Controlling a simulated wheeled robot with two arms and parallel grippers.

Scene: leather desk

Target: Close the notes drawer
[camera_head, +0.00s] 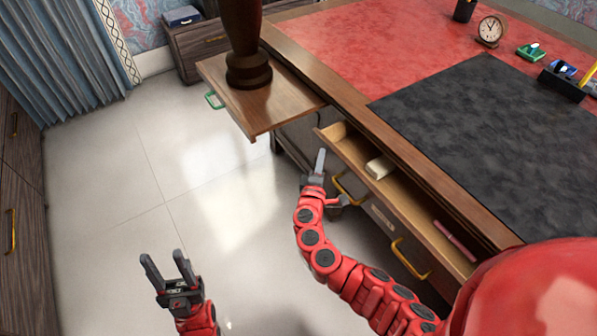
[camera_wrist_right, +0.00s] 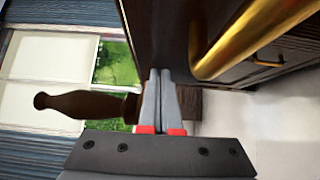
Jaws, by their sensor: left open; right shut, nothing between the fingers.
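A wooden desk drawer (camera_head: 405,197) stands pulled out below the desk's front edge. A pale block (camera_head: 380,166) and a pink stick-like item (camera_head: 455,240) lie in it. I cannot read any label that marks it as the notes drawer. My right gripper (camera_head: 320,160) is shut and empty, close to the left end of the drawer's front. In the right wrist view, its closed fingers (camera_wrist_right: 160,78) point along a dark wooden panel, left of a gold handle (camera_wrist_right: 240,42); contact cannot be told. My left gripper (camera_head: 167,262) is open and empty over the floor, away from the desk.
The pale floor (camera_head: 130,200) at left is clear.

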